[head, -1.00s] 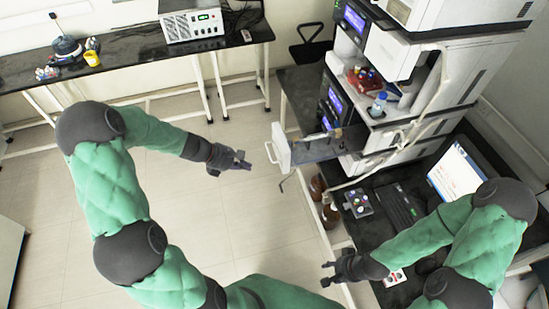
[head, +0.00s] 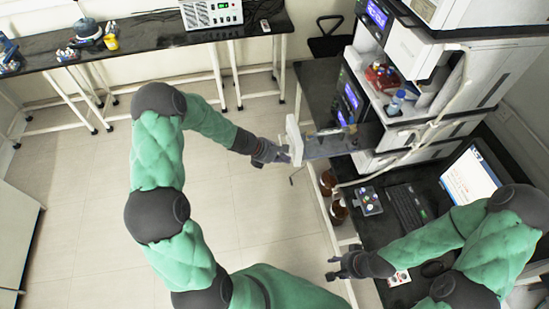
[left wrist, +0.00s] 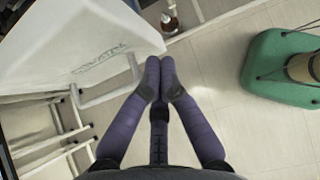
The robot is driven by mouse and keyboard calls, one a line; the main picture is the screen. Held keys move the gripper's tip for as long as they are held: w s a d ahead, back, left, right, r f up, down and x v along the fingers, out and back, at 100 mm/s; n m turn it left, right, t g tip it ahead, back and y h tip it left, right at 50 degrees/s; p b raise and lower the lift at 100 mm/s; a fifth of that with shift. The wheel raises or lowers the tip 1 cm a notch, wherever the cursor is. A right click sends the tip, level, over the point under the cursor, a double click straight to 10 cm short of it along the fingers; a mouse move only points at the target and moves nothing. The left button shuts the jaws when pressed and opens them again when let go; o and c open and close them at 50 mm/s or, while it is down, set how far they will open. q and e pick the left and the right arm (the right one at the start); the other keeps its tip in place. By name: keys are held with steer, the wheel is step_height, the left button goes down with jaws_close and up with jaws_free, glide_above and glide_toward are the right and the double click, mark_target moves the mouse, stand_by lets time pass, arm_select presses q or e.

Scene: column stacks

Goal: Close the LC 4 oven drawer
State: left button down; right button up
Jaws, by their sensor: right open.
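The oven drawer (head: 340,143) stands pulled out from the instrument stack in the head view, its white front panel (head: 294,139) facing left. My left gripper (head: 284,154) is at the outer side of this panel. In the left wrist view the white panel (left wrist: 75,40) with its lettering and light handle (left wrist: 105,92) lies left of the fingers. The fingers of my left gripper (left wrist: 160,68) are together with nothing seen between them, close beside the handle end; contact cannot be told. My right gripper (head: 334,268) is open and empty, low beside the bench front.
The instrument stack (head: 440,95) holds bottles on a shelf. The dark bench carries a laptop (head: 470,178) and a vial tray (head: 369,200). Brown bottles (head: 337,211) stand below the drawer. A back table (head: 150,33) stands at upper left. The floor between is clear.

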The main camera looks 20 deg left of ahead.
arm_select(q)
steer(key=shift+w+d, duration=0.3)
steer(key=shift+d, duration=0.05)
steer(key=shift+d, duration=0.1)
